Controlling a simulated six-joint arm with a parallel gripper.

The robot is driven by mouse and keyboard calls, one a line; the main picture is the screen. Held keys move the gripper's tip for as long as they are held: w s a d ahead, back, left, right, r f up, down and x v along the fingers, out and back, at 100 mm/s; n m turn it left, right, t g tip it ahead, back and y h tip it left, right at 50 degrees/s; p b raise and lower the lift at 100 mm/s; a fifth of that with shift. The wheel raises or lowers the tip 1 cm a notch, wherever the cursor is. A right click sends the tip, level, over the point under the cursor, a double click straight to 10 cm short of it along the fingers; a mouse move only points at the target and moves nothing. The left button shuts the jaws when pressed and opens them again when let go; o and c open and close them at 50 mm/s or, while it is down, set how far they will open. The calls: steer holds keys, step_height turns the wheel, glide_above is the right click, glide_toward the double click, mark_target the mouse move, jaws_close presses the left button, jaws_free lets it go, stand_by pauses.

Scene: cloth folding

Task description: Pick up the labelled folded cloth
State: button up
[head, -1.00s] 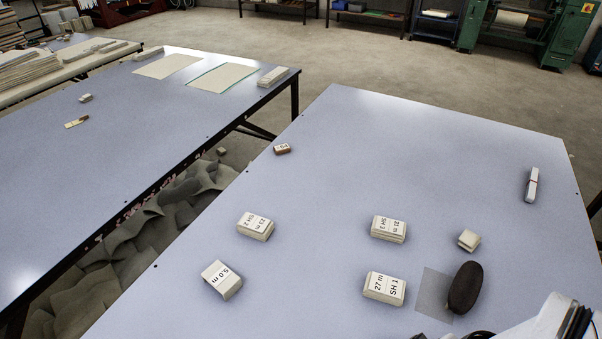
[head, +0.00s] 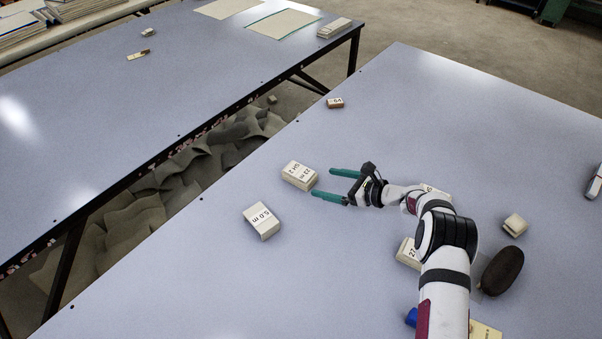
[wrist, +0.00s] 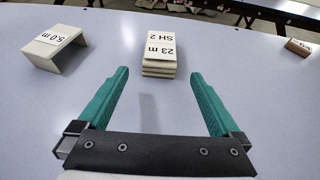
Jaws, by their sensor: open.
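The labelled folded cloth marked "23 m SH 2" (head: 299,175) is a cream stack lying on the near table. In the wrist view the same cloth (wrist: 159,54) sits just beyond and between my fingertips. My gripper (head: 322,183) is open and empty, its two green fingers pointing left at the cloth and apart from it. It also shows in the wrist view (wrist: 158,74). The piece marked "5.0 m" (head: 262,221) lies below left of the cloth and shows bent in the wrist view (wrist: 55,45). Two other labelled stacks are partly hidden behind my arm.
The near table (head: 470,130) has wide free room behind my gripper. A small brown labelled block (head: 335,103) lies near its far left edge. A dark oval object (head: 502,271) and a small cream block (head: 515,225) lie right of my arm. A gap separates the other table (head: 180,90).

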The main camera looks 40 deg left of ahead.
mark_target(313, 178)
steer(key=x, duration=0.7)
steer(key=shift+a, duration=0.45)
steer(key=c, duration=1.4)
